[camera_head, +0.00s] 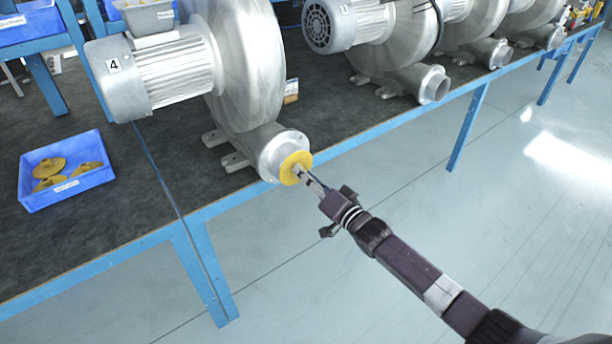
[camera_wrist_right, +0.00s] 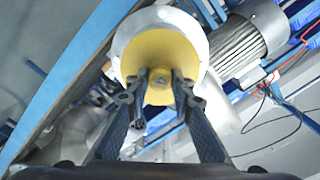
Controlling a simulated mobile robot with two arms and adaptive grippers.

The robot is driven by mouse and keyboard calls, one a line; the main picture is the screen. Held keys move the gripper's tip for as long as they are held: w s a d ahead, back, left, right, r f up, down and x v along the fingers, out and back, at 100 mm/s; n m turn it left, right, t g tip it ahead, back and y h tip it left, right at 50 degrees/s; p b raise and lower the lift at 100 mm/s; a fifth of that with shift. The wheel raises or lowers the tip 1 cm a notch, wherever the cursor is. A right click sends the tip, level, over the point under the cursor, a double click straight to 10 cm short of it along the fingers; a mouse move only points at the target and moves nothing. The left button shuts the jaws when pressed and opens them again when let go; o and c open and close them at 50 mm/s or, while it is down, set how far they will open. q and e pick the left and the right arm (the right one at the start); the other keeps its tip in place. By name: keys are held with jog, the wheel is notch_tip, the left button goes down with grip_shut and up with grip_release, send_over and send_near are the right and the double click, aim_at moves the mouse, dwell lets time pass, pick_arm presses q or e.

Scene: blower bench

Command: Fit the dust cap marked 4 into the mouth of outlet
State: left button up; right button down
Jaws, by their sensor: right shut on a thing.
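A yellow dust cap (camera_head: 296,167) is at the mouth of the outlet (camera_head: 272,153) of the blower labelled 4 (camera_head: 235,60). In the right wrist view the yellow cap (camera_wrist_right: 158,62) lies inside the pale ring of the outlet (camera_wrist_right: 120,40). My right gripper (camera_head: 308,178) is shut on the knob of the cap, with a fingertip on each side of it in the wrist view (camera_wrist_right: 160,82). Whether the cap is fully seated cannot be told. Its marking is not readable. My left gripper is not in view.
A blue bin (camera_head: 68,192) with several yellow caps stands on the dark bench (camera_head: 130,200) at left. More blowers, one labelled 3 (camera_head: 345,30), line the bench to the right. The floor in front of the blue bench edge (camera_head: 375,135) is clear.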

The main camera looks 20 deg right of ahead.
jog(key=c, duration=1.6)
grip_release()
jog(key=v, duration=1.2)
